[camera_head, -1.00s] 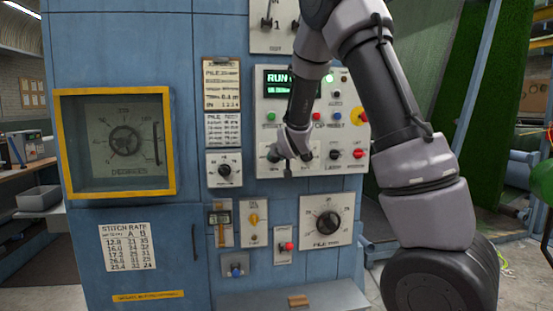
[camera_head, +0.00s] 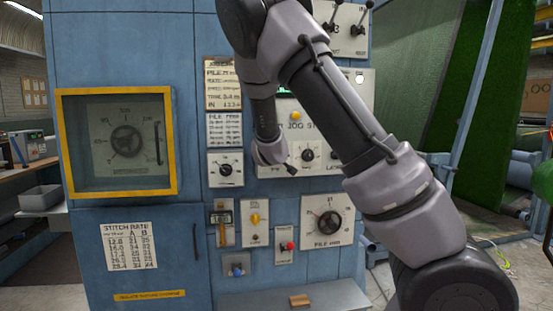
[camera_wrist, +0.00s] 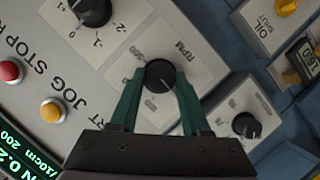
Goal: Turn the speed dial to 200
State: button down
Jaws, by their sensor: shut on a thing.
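The speed dial, a round black knob (camera_wrist: 160,76) on a pale plate marked RPM, shows in the wrist view. A 500 mark is beside it; the other scale figures are partly covered or unclear. My gripper (camera_wrist: 159,74) has its two green fingers on either side of the knob, shut on it. I cannot make out exactly where the knob points.
Another black knob (camera_wrist: 92,10) and a smaller knob (camera_wrist: 246,125) sit close by. Red (camera_wrist: 10,72) and yellow (camera_wrist: 52,111) buttons lie beside a green display (camera_wrist: 22,150), partly in view, reading 200 at its edge. A yellow-framed window (camera_head: 117,192) is left.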

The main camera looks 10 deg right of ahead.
jog(key=shift+n+h, duration=0.3)
jog(key=shift+n, duration=0.1)
jog(key=shift+c, duration=1.8)
grip_release()
jog(key=shift+a, duration=0.1)
jog(key=v, duration=1)
jog(key=shift+s, duration=0.4)
